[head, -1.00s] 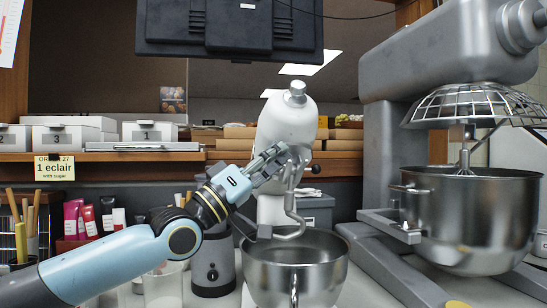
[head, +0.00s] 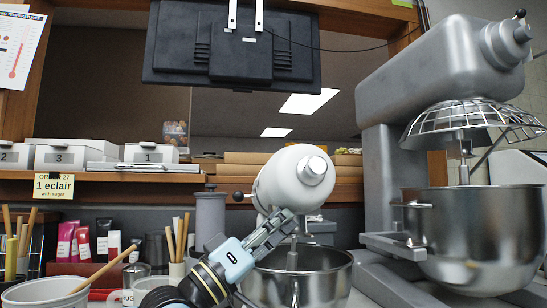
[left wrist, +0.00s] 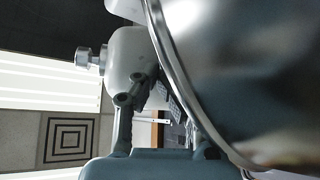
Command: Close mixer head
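The small white stand mixer's head (head: 292,180) is level above its steel bowl (head: 300,275), with its silver hub facing me. The beater shaft (head: 292,256) reaches down into the bowl. My left gripper (head: 278,228) is just under the front of the head, above the bowl's near rim; I cannot tell whether it touches the head. In the left wrist view, the white head (left wrist: 125,55) is beyond the fingers and the bowl (left wrist: 235,70) fills the right side. The fingers (left wrist: 160,115) look apart, with nothing seen between them. My right gripper is out of view.
A large grey mixer (head: 440,75) with a wire guard and big bowl stands close on the right. A white bucket (head: 45,292), mugs and tool holders crowd the left. A dark monitor (head: 235,45) hangs above. Boxes line the shelf behind.

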